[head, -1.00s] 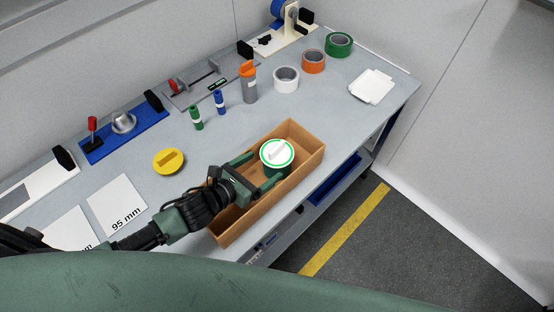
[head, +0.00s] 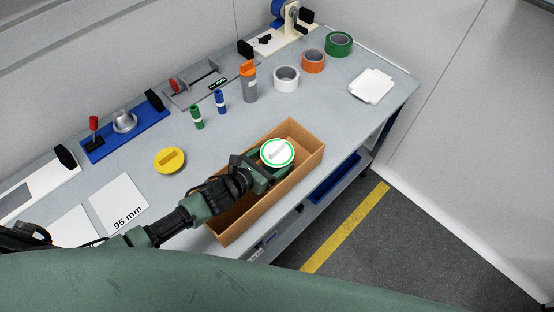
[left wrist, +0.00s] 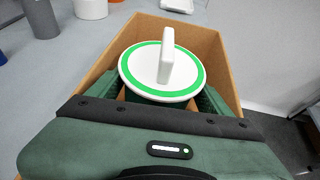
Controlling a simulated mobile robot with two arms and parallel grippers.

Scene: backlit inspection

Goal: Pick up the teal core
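The teal core (head: 286,170) stands in the brown open box, with a white round top ringed in green and a raised white handle. Its white top also shows in the left wrist view (left wrist: 135,75), where the top hides most of the teal body. My left gripper (head: 266,168) reaches into the box from the left. In the left wrist view its two fingers lie on either side of the core, spread apart around it. The top hides whether they touch the body. My right gripper is not in view.
The box (head: 232,230) has low walls close around the gripper. Tape rolls (head: 286,78) stand at the back.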

